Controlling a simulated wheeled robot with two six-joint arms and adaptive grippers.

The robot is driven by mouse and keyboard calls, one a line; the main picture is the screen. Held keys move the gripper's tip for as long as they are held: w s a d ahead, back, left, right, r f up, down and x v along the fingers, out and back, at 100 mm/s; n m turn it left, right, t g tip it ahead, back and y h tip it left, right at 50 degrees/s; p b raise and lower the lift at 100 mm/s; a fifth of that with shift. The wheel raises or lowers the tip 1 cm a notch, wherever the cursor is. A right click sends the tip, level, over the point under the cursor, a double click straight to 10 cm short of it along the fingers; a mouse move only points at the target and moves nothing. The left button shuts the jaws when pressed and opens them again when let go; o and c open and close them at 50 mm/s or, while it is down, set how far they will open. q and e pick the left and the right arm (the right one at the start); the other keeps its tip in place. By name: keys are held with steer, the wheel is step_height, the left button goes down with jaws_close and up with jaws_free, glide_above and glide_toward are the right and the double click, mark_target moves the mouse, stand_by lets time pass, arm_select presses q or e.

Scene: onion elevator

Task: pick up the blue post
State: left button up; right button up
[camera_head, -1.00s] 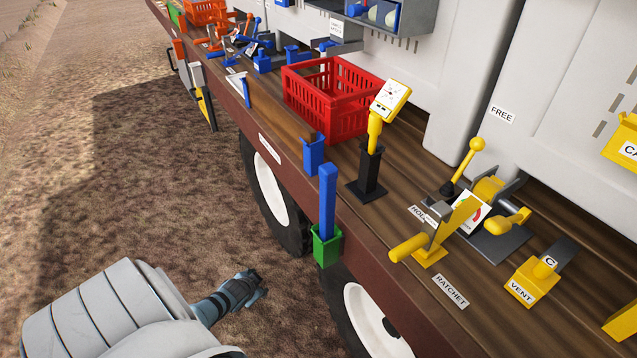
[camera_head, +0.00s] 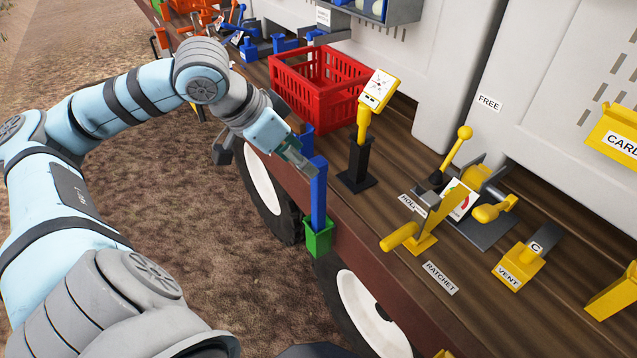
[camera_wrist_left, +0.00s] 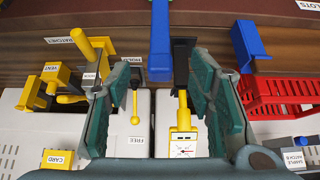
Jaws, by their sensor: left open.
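The blue post (camera_head: 319,200) stands upright in a green socket (camera_head: 318,238) on the side edge of the wooden deck. My left gripper (camera_head: 305,160) is open, close to the upper end of the post in the head view. In the left wrist view the blue post (camera_wrist_left: 160,38) shows in line with the gap between the two spread fingers (camera_wrist_left: 162,62), just beyond their tips. I cannot tell whether a finger touches it. My right gripper is not in view.
A blue bracket (camera_head: 307,132) sits on the deck edge close to the post. A red crate (camera_head: 318,90), a yellow gauge on a black stand (camera_head: 358,165) and yellow levers (camera_head: 425,235) are on the deck (camera_head: 400,290). Open ground lies left of the trailer.

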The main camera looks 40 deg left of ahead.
mark_target(319, 175)
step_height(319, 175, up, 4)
steer(key=p, duration=0.2)
arm_select(q)
steer(key=b+x, duration=0.4)
steer(key=x, duration=0.4)
steer(key=shift+w+f+b, duration=0.15)
steer(key=shift+w+b, duration=0.05)
steer(key=shift+b, duration=0.15)
steer(key=shift+d, duration=0.1)
steer(key=shift+s+r, duration=0.1)
steer(key=shift+r, duration=0.2)
steer(key=c, duration=0.5)
jaws_close()
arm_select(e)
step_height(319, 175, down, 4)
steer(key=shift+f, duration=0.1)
